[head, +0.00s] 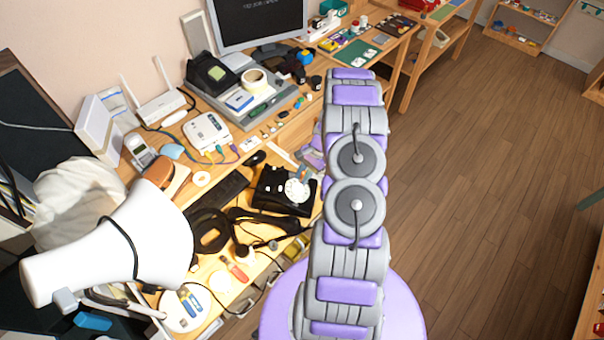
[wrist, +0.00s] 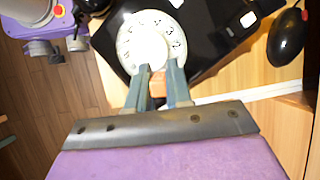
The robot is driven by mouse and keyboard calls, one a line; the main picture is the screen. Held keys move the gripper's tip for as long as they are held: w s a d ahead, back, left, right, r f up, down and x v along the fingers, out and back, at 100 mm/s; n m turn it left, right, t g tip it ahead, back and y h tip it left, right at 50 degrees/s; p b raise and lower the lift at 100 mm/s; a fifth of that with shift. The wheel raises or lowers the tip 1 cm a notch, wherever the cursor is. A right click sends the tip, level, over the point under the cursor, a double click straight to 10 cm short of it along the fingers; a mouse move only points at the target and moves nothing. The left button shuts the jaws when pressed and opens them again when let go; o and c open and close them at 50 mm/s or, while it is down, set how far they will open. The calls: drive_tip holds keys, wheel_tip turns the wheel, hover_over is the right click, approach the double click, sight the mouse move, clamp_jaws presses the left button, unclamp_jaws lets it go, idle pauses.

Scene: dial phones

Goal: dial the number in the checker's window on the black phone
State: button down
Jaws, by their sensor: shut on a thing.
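The black phone (head: 284,192) lies on the desk with its white dial (head: 296,190) facing up. In the wrist view, the black phone (wrist: 215,35) fills the upper middle, and its white dial (wrist: 147,42) shows printed digits. My gripper (wrist: 158,72) is at the dial's lower edge, its two grey-green fingers close together around a small orange-brown piece (wrist: 157,88). Whether the fingertips touch the dial is unclear. A grey device (head: 250,100) at the back of the desk may be the checker; I cannot read any number on it.
A keyboard (head: 222,187) and black mouse (head: 255,158) lie left of the phone; the mouse also shows in the wrist view (wrist: 288,38). A white lamp (head: 130,240) stands at the front left. A monitor (head: 258,20) stands behind. The floor at right is clear.

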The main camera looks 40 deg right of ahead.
drive_tip(key=shift+s+d+f, duration=0.1)
drive_tip(key=shift+s, duration=0.1)
drive_tip(key=shift+s+d+r+p, duration=0.15)
drive_tip(key=shift+r+p, duration=0.1)
drive_tip(key=shift+r, duration=0.2)
drive_tip(key=shift+s+d+r+p, duration=0.1)
drive_tip(key=shift+s+r+p, duration=0.1)
drive_tip(key=shift+r, duration=0.25)
drive_tip(key=shift+s+a, duration=2.2)
drive_tip(key=shift+a, duration=0.3)
drive_tip(key=shift+f, duration=0.15)
drive_tip(key=shift+w+a+f, duration=0.1)
drive_tip(key=shift+w+f, duration=0.1)
drive_tip(key=shift+f, duration=0.3)
drive_tip(key=shift+w+a+f+p, duration=0.1)
drive_tip(key=shift+w+f+p, duration=0.1)
drive_tip(key=shift+f+p, duration=0.2)
